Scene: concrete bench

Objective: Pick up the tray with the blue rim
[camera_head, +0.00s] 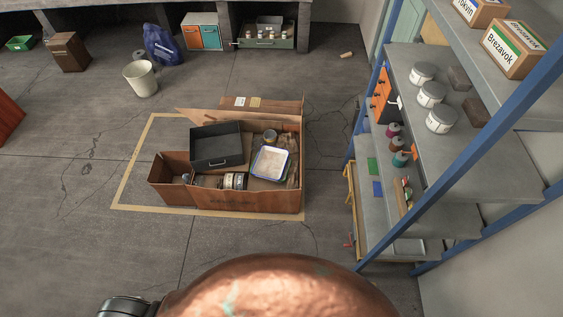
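The tray with the blue rim (271,163) is a small pale rectangular tray with a thin blue edge. It sits tilted inside a brown cardboard box (245,202) on the concrete floor, on the box's right side. A dark grey tray or drawer (216,147) with a handle lies in the box to its left. Several cans and jars lie around the blue-rimmed tray. Neither of my grippers can be made out. Only a copper-coloured rounded part and a dark part of mine show at the bottom edge.
A yellow line (133,180) marks the floor around the box. Blue-framed shelves (435,150) with cans and bottles stand at the right. A white bucket (141,79), a blue bag (162,45) and cabinets (202,32) stand behind. The floor left of the box is clear.

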